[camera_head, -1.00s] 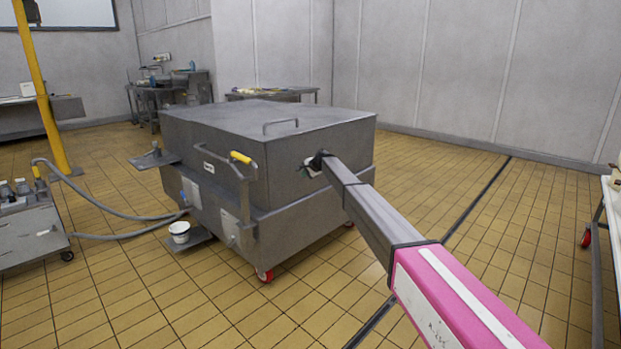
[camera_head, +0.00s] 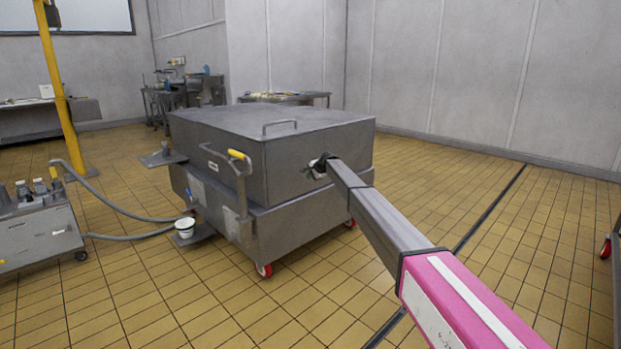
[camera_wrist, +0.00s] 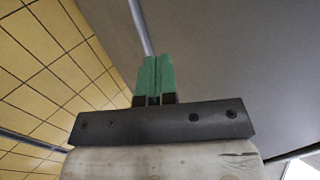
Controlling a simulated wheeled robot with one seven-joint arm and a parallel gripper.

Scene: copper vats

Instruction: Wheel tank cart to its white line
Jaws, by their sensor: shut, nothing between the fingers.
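The tank cart (camera_head: 320,226) is a big grey metal box on red castors in the middle of the head view. It has a lid handle on top and a side push handle (camera_head: 242,178) with a yellow grip. My arm reaches to the cart's right-hand face, and my gripper (camera_head: 318,166) is there, small and partly hidden by the wrist. In the wrist view my gripper's green fingers (camera_wrist: 155,62) are together with nothing between them. A thin grey bar (camera_wrist: 139,22) shows just beyond their tips, and a large grey surface fills the right. I cannot make out a white line.
A hose (camera_head: 125,217) runs from a bottle trolley (camera_head: 38,236) at left toward the cart. A white bucket (camera_head: 184,228) sits on the cart's low side plate. A yellow post (camera_head: 54,90) stands behind. Tiled floor right of the cart is open, crossed by a dark strip (camera_head: 490,208).

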